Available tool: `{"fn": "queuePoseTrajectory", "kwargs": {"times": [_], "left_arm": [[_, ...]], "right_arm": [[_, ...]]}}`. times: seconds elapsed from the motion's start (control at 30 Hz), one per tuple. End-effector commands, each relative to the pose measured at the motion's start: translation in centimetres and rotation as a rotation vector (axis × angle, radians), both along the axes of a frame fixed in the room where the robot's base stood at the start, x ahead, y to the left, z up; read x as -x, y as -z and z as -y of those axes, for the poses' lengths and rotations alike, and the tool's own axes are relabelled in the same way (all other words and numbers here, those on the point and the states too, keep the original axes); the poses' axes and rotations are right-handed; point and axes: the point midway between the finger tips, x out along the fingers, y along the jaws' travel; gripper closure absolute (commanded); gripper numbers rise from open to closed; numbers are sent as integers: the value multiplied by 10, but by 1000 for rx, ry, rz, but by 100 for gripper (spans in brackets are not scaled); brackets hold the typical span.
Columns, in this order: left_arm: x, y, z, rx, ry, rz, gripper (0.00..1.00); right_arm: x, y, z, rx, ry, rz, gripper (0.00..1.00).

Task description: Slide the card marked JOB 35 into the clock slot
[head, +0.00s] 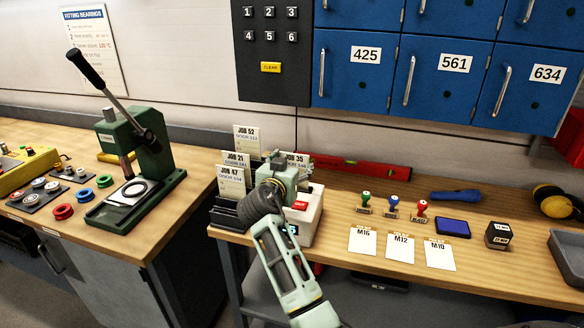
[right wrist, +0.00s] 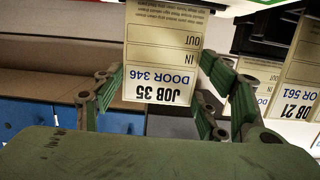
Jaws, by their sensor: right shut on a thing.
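The JOB 35 card (head: 297,158) is cream with black print, and its top edge shows just beyond my right gripper (head: 284,170) in the head view. In the right wrist view the card (right wrist: 160,60) appears upside down between the green fingers of the gripper (right wrist: 160,98), which is shut on it. The time clock (head: 305,212) is a white box with a red OUT key, right below the gripper. My gripper and forearm hide part of the clock, and I cannot tell whether the card's lower end is in its slot. My left gripper is not in view.
A black card rack (head: 228,213) beside the clock holds the JOB 52, JOB 21 and JOB 47 cards. A red level (head: 365,170) lies behind. Stamps (head: 393,208), paper cards (head: 400,247) and an ink pad (head: 452,226) are to the right. A green press (head: 150,160) stands left.

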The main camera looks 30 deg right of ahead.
Motion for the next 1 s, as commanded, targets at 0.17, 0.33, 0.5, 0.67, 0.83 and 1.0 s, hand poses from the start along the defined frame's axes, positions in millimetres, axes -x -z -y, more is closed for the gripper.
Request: {"fn": "queuePoseTrajectory", "kwargs": {"times": [0.17, 0.33, 0.5, 0.67, 0.83, 1.0], "left_arm": [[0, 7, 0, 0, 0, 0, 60], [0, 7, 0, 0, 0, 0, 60], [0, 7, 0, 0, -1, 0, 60], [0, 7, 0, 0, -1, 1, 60], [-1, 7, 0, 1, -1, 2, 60], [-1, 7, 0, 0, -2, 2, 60]], "right_arm": [[0, 6, 0, 0, 0, 1, 55], [0, 6, 0, 0, 0, 1, 55], [0, 6, 0, 0, -1, 2, 30], [0, 6, 0, 0, -1, 2, 16], [0, 6, 0, 1, -1, 1, 12], [0, 7, 0, 0, 0, 0, 12]]}}
